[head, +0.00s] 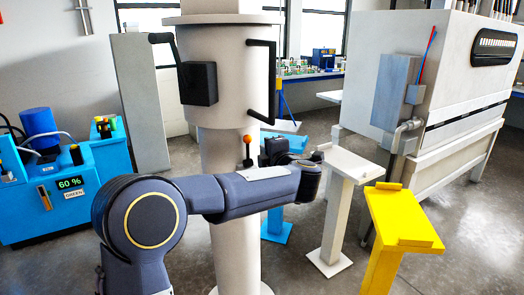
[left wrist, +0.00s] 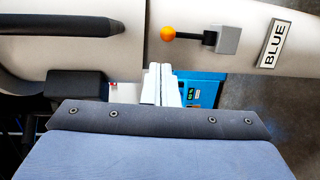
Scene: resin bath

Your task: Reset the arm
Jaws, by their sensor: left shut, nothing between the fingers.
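My left arm (head: 235,190) reaches across in front of the white column, its wrist end right of the column in the head view. My left gripper (left wrist: 160,70) is shut and empty; its pale fingertips show at the middle of the left wrist view. A lever with an orange knob (head: 247,139) stands on the column beside the wrist. The orange knob (left wrist: 168,33) also shows in the left wrist view, beyond the fingertips and apart from them, on a grey block (left wrist: 228,40) by a BLUE label (left wrist: 272,43). My right gripper is out of view.
A white vessel (head: 228,62) with black handles tops the column. A white pedestal (head: 345,164) and a yellow pedestal (head: 402,220) stand to the right, a large white cabinet (head: 440,70) behind. A blue machine (head: 65,185) with a GREEN label stands left. Floor shows between them.

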